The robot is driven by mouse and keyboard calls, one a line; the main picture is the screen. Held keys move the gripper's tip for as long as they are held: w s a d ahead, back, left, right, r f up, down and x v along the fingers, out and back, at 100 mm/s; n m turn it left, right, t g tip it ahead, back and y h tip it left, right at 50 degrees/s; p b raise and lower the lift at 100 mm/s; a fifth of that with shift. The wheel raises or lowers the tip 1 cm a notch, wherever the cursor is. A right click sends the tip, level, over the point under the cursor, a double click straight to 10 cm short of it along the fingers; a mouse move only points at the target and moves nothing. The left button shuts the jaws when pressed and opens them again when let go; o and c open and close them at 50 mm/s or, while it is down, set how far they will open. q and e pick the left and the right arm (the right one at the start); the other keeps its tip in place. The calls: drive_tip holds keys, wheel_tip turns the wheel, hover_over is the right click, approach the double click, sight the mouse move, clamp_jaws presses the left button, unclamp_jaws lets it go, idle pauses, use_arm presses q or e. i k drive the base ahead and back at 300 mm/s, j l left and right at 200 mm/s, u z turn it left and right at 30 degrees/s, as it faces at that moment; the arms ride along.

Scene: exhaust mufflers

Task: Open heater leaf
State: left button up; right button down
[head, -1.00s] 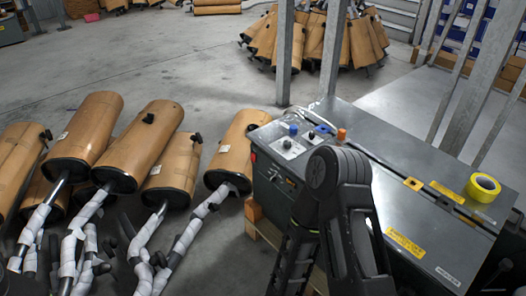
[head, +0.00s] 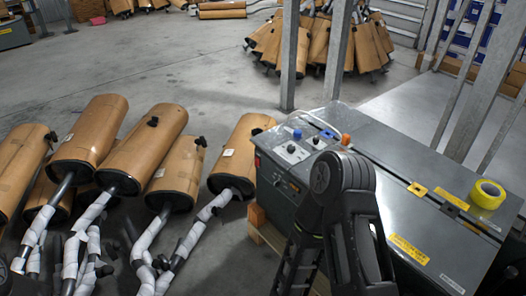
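A dark grey metal machine (head: 420,150) with a long flat top stands at the right; it looks like the heater. A seam runs lengthwise along its top, and the top panels lie flat. I cannot tell which panel is the leaf. A control panel with a blue knob and an orange knob is at its left end. My black arm, bent at the elbow, stands in front of the machine and hides part of its front side. Neither gripper shows in the head view.
Several brown mufflers (head: 146,148) with wrapped pipes crowd the floor at the left. A yellow tape roll (head: 487,194) lies on the machine's top. Metal posts (head: 289,60) stand behind the machine. More mufflers (head: 325,42) are heaped farther back. The grey floor between is clear.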

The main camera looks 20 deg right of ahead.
sight(449, 256)
drive_tip(key=z, duration=1.5)
